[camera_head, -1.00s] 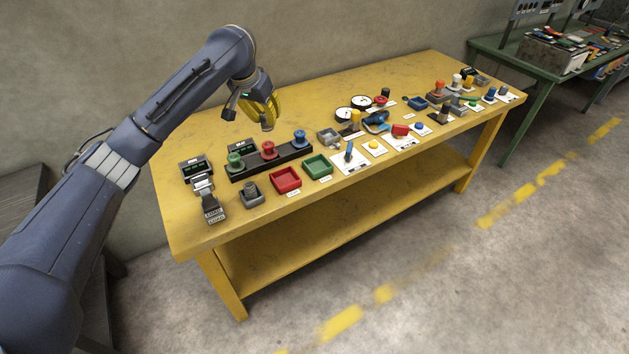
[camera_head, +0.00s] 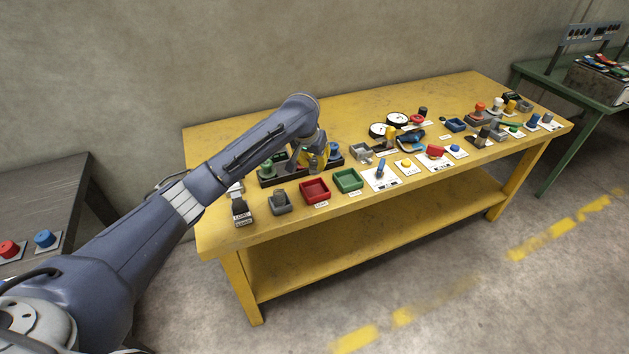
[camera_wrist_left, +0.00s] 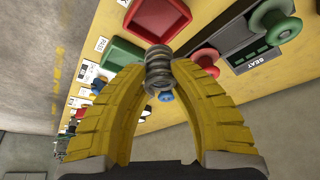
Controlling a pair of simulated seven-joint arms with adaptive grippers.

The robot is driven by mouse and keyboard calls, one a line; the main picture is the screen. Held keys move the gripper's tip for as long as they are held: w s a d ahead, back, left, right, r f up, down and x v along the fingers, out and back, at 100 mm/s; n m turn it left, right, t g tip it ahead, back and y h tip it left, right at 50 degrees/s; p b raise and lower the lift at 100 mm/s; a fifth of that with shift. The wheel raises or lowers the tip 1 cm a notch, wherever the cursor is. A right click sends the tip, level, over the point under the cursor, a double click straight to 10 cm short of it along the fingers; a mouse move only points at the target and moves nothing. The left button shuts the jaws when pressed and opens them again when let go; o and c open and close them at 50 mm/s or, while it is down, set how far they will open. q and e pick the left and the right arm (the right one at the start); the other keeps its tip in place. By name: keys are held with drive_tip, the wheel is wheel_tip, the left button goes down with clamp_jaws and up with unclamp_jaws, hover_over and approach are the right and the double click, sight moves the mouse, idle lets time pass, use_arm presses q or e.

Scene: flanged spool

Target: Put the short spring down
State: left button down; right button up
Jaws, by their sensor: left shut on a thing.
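My left gripper (camera_head: 317,168) is low over the yellow table, in front of and partly over the black rack (camera_head: 268,181). In the left wrist view its yellow fingers are shut on a short dark grey spring (camera_wrist_left: 158,72), held between the fingertips. In the head view the spring cannot be made out behind the gripper. The red tray (camera_head: 315,192) and green tray (camera_head: 348,180) are just in front of the gripper. In the left wrist view the spring appears close to the red tray (camera_wrist_left: 182,45); whether it touches anything is unclear. The right gripper is not in view.
The rack holds a green spool (camera_head: 280,154) and a blue one (camera_head: 333,151); a red spool (camera_wrist_left: 206,60) shows in the wrist view. A grey holder (camera_head: 280,204) stands left of the trays. Switches and gauges crowd the right. The table's back left is bare.

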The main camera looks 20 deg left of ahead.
sight(313, 176)
use_arm(q)
drive_tip(key=shift+f, duration=3.95)
drive_tip(key=shift+f, duration=0.35)
drive_tip(key=c, duration=1.2)
unclamp_jaws()
drive_tip(key=shift+r, duration=0.1)
drive_tip(key=shift+r, duration=0.3)
drive_tip(key=v, duration=1.2)
drive_tip(key=shift+f, duration=0.1)
